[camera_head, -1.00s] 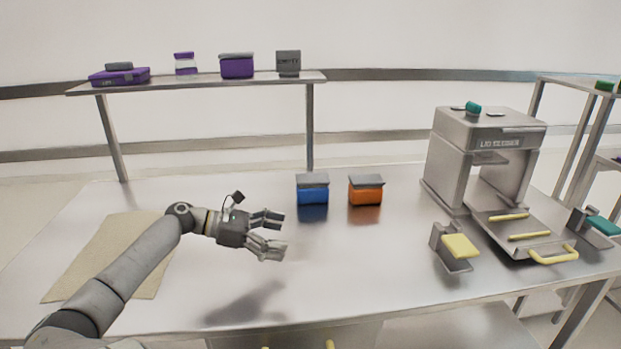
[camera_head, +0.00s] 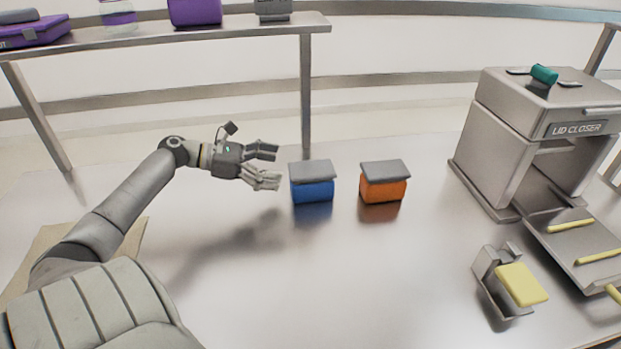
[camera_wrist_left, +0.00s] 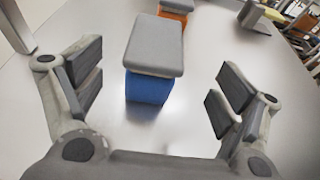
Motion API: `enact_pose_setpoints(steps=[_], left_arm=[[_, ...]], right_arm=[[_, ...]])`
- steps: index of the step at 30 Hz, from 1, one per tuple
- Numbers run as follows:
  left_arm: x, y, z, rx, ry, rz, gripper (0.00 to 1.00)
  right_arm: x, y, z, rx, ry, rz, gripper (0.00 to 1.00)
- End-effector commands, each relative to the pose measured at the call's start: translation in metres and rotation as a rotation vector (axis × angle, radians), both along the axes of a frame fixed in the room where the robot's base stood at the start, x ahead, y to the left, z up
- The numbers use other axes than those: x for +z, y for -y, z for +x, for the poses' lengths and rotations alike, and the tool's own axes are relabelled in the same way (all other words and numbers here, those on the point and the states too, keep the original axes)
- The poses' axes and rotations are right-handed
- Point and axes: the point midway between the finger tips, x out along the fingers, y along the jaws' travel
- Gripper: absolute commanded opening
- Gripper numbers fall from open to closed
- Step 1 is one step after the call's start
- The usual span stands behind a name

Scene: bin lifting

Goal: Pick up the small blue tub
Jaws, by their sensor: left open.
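The small blue tub (camera_head: 312,190) stands upright on the metal table with a grey lid on top. My left gripper (camera_head: 268,165) is open and empty just to the left of the tub, its fingers pointing toward it. In the left wrist view the blue tub (camera_wrist_left: 148,88) lies ahead between the two spread fingers of my left gripper (camera_wrist_left: 155,90), with clear space on both sides. The fingers do not appear to touch it. My right gripper is not in view.
An orange tub (camera_head: 383,190) with a grey lid stands right of the blue one, and behind it in the wrist view. A lid closer machine (camera_head: 500,140) and a yellow-padded holder (camera_head: 500,285) stand at the right. A shelf (camera_head: 200,42) spans the back left. The front table is clear.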

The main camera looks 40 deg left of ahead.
Motion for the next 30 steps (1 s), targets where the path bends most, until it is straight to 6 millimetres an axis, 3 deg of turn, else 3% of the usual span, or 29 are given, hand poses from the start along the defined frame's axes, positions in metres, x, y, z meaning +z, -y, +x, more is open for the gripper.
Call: enact_pose_setpoints(steps=[7,17,30], left_arm=[[-0.009,0.021,0.026,-0.002,0.001,0.0,0.89],[-0.014,0.031,0.041,-0.001,0.0,0.001,0.89],[-0.025,0.054,0.077,-0.001,0.0,0.0,0.89]], right_arm=[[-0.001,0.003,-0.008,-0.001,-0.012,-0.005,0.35],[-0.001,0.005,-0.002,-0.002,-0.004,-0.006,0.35],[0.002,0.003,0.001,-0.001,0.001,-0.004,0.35]])
